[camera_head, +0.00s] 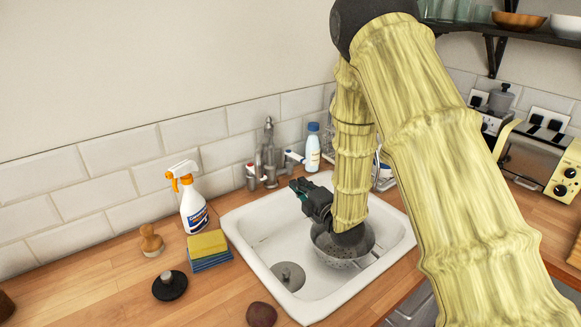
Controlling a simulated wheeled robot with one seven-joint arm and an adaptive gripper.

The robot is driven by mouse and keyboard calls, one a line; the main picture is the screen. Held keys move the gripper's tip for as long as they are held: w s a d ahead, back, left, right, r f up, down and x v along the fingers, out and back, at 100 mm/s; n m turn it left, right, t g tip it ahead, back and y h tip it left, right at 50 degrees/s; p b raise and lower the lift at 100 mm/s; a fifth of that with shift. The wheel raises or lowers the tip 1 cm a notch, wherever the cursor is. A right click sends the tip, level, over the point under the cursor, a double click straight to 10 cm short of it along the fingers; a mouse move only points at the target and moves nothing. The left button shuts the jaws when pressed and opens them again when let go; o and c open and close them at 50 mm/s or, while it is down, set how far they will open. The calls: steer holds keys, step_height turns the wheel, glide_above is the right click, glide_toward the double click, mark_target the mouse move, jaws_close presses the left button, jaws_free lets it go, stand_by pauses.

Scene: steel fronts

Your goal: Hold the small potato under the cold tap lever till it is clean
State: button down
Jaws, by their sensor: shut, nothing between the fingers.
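The metal tap (268,152) stands behind the white sink (252,232). It has a red-marked lever on its left and a blue-marked lever (295,157), the cold one, on its right. My gripper (298,188) is shut and empty above the back part of the sink, pointing left, below and in front of the tap. A dark reddish-brown round vegetable (261,315) lies on the counter at the sink's front left; I cannot tell if it is the small potato. No other potato shows. A metal colander (341,259) sits in the sink, partly hidden by my arm.
A spray bottle (193,211), a yellow and blue sponge stack (208,250), a wooden brush (151,241) and a black lid (169,285) stand left of the sink. A white bottle (313,150) stands behind it.

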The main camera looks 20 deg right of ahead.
mark_target(296, 159)
steer(key=p+x, duration=0.1)
steer(key=x, duration=0.2)
steer(key=p+x, duration=0.1)
steer(key=x, duration=0.2)
steer(key=r+p+x, duration=0.1)
steer(key=x, duration=0.2)
steer(key=shift+w+p, duration=0.1)
steer(key=shift+p, duration=0.2)
steer(key=d, duration=0.1)
steer(key=w+d+p, duration=0.1)
steer(key=shift+w+d+f, duration=0.1)
steer(key=shift+d+f, duration=0.1)
steer(key=shift+d, duration=0.15)
steer(key=shift+w+d, duration=0.1)
steer(key=shift+d, duration=0.25)
steer(key=shift+f, duration=0.1)
steer(key=shift+w+f, duration=0.1)
